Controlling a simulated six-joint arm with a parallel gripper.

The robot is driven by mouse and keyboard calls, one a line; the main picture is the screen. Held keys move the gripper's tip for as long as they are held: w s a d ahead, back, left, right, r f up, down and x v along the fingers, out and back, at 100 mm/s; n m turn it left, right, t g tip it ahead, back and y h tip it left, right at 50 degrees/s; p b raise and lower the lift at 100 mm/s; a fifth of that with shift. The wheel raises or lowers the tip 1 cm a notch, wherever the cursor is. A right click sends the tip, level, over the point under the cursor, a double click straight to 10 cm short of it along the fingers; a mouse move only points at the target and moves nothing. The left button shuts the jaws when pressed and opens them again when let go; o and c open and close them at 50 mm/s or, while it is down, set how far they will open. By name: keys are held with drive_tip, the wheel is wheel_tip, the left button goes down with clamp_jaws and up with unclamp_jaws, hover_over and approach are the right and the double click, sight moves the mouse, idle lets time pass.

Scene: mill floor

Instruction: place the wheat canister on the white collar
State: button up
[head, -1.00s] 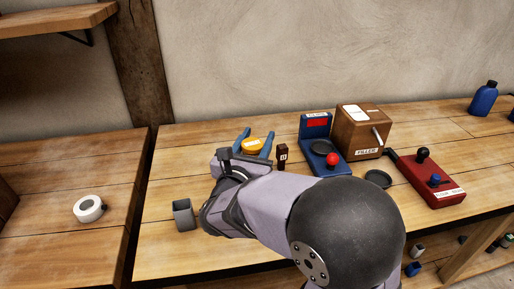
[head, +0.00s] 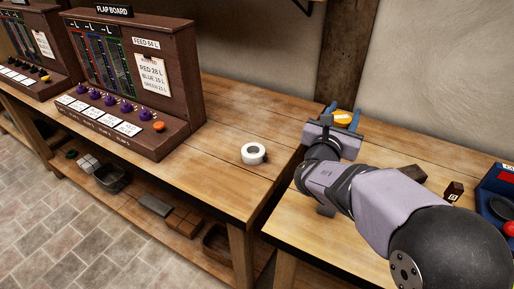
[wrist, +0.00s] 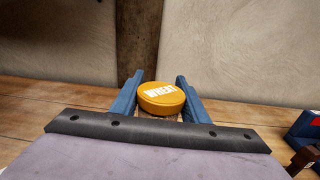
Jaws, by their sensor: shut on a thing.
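The wheat canister (head: 344,117) has a yellow-orange lid. In the wrist view its lid (wrist: 162,97) reads "WHEAT", and its lower body is mostly hidden. My gripper (head: 342,122) is shut on it, with a blue finger on each side. In the wrist view my gripper (wrist: 158,100) holds it upright or nearly so, against the wall and post.
The flap board machine (head: 135,80) stands on the left bench, behind and left of the collar. A gap separates the left bench (head: 215,180) from the right bench (head: 310,250). A wooden post (head: 350,55) rises behind my gripper. The bench around the collar is clear.

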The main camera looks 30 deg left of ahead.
drive_tip(key=s+a+r+n+g+y+p, duration=0.1)
drive_tip(key=s+a+n+y, duration=0.25)
drive_tip(key=a, duration=0.85)
drive_tip(key=s+a+r+n+g+y, duration=0.15)
drive_tip(key=a+y, duration=0.35)
drive_tip(key=a, duration=0.7)
drive_tip(key=shift+n, duration=0.4)
drive_tip(key=shift+s+d+f+p, duration=0.15)
drive_tip(key=shift+f+p, duration=0.2)
drive_tip(key=shift+f, duration=2.4)
drive_tip(key=shift+s+a+f+p, duration=0.1)
drive_tip(key=shift+f+p, duration=0.2)
drive_tip(key=shift+f, duration=2.45)
drive_tip(key=shift+f, duration=0.2)
drive_tip(key=o, duration=1.2)
drive_tip(key=shift+d, duration=0.1)
